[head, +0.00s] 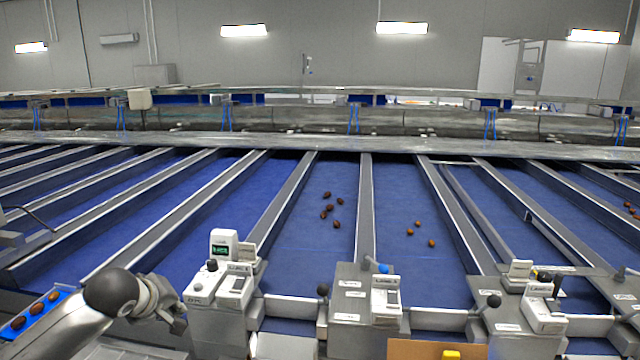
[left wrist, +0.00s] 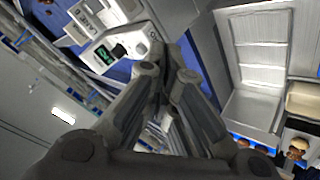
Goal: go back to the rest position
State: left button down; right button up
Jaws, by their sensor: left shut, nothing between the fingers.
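My left gripper (head: 176,318) is at the bottom left of the head view, in front of the grey control posts. In the left wrist view its two dark fingers (left wrist: 170,55) come together at the tips, shut with nothing held. My right gripper is in neither view. Several dark brown dates (head: 331,209) lie in one blue lane, and a few lighter orange-brown dates (head: 418,233) lie in the lane to its right. Both groups are well away from my left gripper.
A blue tray with dates (head: 33,314) is at the lower left, beside my arm. A white device with a green display (head: 224,246) stands on a control post (head: 222,290). A cardboard box (head: 410,349) is at the bottom edge. Metal rails (head: 366,205) divide the lanes.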

pick_arm(q)
jog(key=s+d+f+m+g+h, duration=0.2)
jog(key=s+d+f+m, duration=0.5)
jog(key=s+d+f, duration=0.7)
jog(key=s+a+f+m+g, duration=0.1)
jog(key=s+f, duration=0.2)
jog(key=s, duration=0.5)
jog(key=s+a+f+m+g+y, duration=0.1)
jog(key=s+a+f+m, duration=0.1)
jog(key=s, duration=0.5)
jog(key=s+a+f+m+g, duration=0.1)
jog(key=s+f+g, duration=0.15)
jog(key=s, duration=0.55)
notch_tip(320, 180, down, 29)
jog(key=s+b, duration=0.1)
jog(key=b, duration=0.2)
jog(key=s+a+f+g+b, duration=0.1)
jog(key=s+a+f+b, duration=0.1)
jog(key=s+f, duration=1.5)
notch_tip(320, 180, down, 3)
jog(key=shift+a+r+y+b, duration=0.1)
jog(key=shift+a+y+b, duration=0.25)
jog(key=shift+b, duration=0.35)
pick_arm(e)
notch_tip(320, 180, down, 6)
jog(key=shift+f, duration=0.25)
